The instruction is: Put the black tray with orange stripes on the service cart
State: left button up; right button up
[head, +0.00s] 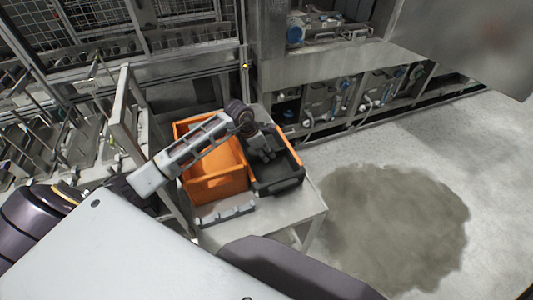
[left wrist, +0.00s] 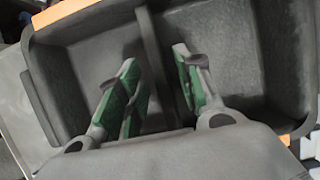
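The black tray with orange stripes (head: 280,187) sits on a light grey table, right of an orange bin. In the left wrist view the tray (left wrist: 38,95) shows two compartments split by a divider (left wrist: 152,45), with orange strips at its rim. My left gripper (head: 265,157) reaches over the tray from above. Its green-padded fingers (left wrist: 156,62) are apart, one on each side of the divider; I see gaps between fingers and divider. Both visible compartments look empty. My right gripper is not in view. I cannot make out a separate service cart.
The orange bin (head: 213,187) stands close against the tray's left side. A small grey piece (head: 225,210) lies in front of it on the table (head: 295,212). Machinery (head: 345,95) lines the back. The floor at right, with a dark patch (head: 395,220), is clear.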

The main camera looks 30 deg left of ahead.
aim_at(266, 153)
pick_arm(q)
jog(key=v, duration=0.4)
jog(key=shift+a+r, duration=0.1)
jog(key=shift+r, duration=0.05)
jog(key=v, duration=0.5)
jog(key=shift+b, duration=0.3)
jog(key=shift+s+a+r, duration=0.1)
jog(key=shift+s+r, duration=0.15)
jog(key=shift+r, duration=0.3)
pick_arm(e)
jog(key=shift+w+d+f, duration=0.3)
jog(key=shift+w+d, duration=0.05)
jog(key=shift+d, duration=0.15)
